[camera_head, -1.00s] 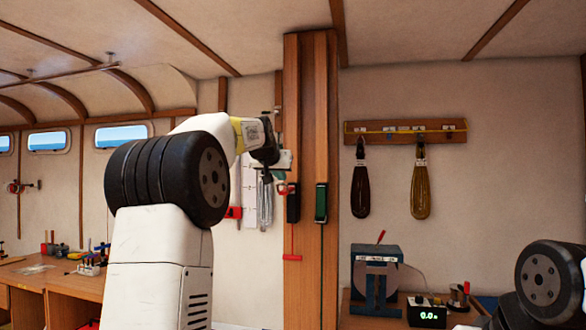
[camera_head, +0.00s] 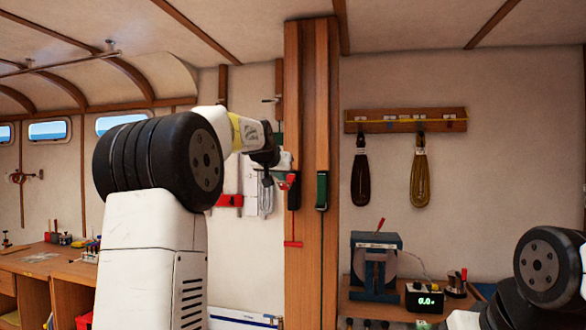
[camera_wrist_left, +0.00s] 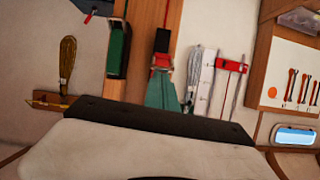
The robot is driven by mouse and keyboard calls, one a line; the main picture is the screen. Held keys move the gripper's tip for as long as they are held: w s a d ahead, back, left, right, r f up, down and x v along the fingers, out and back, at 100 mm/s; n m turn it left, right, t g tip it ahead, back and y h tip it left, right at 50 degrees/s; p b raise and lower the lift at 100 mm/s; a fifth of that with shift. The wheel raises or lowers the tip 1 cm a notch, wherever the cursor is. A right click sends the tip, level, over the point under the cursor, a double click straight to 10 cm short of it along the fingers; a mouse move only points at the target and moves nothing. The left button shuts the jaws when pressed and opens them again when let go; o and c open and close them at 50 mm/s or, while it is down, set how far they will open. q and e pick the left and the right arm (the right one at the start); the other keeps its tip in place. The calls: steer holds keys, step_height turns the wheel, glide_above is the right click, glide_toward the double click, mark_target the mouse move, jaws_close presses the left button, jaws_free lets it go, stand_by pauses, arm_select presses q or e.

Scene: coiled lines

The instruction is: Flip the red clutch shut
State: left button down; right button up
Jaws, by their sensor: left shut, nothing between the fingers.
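The red clutch (camera_head: 293,196) is a dark body with a red lever (camera_head: 291,179) at its top, on the left strip of the wooden pillar. In the left wrist view, which is turned over, the red clutch (camera_wrist_left: 163,41) has its red part at the fingertips. My left gripper (camera_head: 284,172) is shut and empty at the lever; its teal fingers (camera_wrist_left: 162,92) show in the wrist view. I cannot tell whether they touch the lever, or whether it is fully shut. My right gripper is out of view.
A red handle (camera_head: 292,244) hangs below on a line. Coils (camera_head: 420,179) hang from a wall rack (camera_head: 405,120). A red bracket (camera_head: 229,200) is at left.

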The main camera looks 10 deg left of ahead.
arm_select(q)
steer(key=w+f+t, duration=0.1)
steer(key=w+f, duration=0.2)
steer(key=f, duration=0.3)
steer(key=w+f+t, duration=0.2)
steer(key=w+f, duration=0.1)
steer(key=f, duration=0.4)
steer(key=shift+w+d+f, duration=0.15)
steer(key=shift+w, duration=0.15)
stand_by(1.4)
steer(key=s+r, duration=0.1)
steer(key=s, duration=0.6)
steer(key=shift+s, duration=0.4)
